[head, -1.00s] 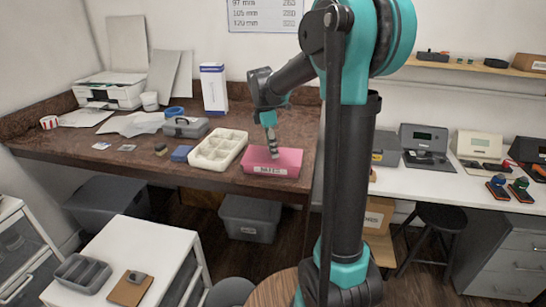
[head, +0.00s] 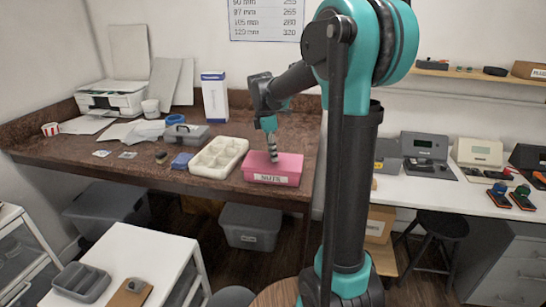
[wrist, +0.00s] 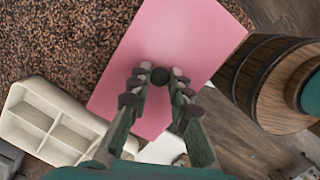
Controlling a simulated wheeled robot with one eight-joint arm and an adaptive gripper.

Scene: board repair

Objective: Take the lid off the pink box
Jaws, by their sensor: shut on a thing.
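The pink box (head: 285,179) with a white label stands near the front right edge of the brown worktop. Its flat pink lid (wrist: 190,40) fills the middle of the wrist view, with a small dark round knob (wrist: 160,76) on it. My gripper (head: 273,160) points down over the middle of the lid. In the wrist view its fingers (wrist: 159,80) are closed around the knob. In the head view the lid appears to sit on the box, and I see no clear gap under it.
A cream compartment tray (head: 218,157) stands close left of the box. A grey case (head: 186,136), a blue block (head: 181,161) and a white carton (head: 214,98) stand farther left. The worktop (head: 322,125) ends just right of the box. A wooden barrel (wrist: 250,75) stands below.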

